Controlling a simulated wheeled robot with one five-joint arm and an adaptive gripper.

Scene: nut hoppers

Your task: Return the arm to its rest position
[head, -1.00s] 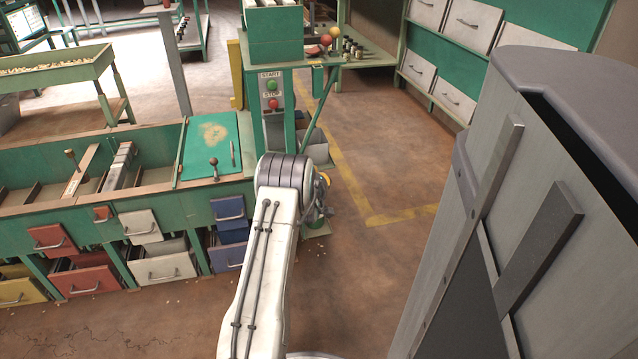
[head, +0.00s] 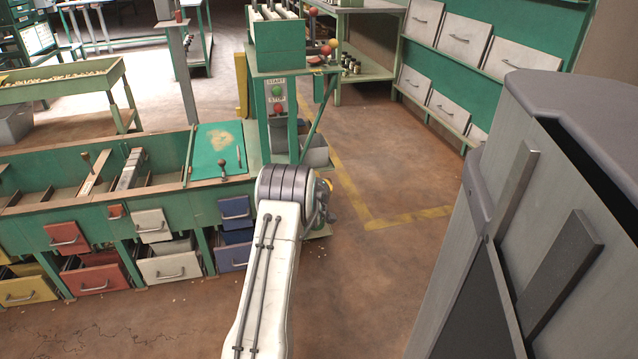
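My white arm (head: 268,285) reaches up from the bottom edge, just left of the picture's middle in the head view. Two dark rods run along it, and a ribbed grey joint (head: 284,186) forms its far visible end. My gripper cannot be made out; anything beyond the joint is hidden behind it. Small grey and yellow parts (head: 324,198) show just right of the joint, and I cannot tell what they belong to.
A green bench (head: 180,207) with coloured drawers is at the left. A green post with START and STOP buttons (head: 278,95) stands behind the joint. A large grey cabinet (head: 590,190) fills the right. Brown floor (head: 385,265) is open between them.

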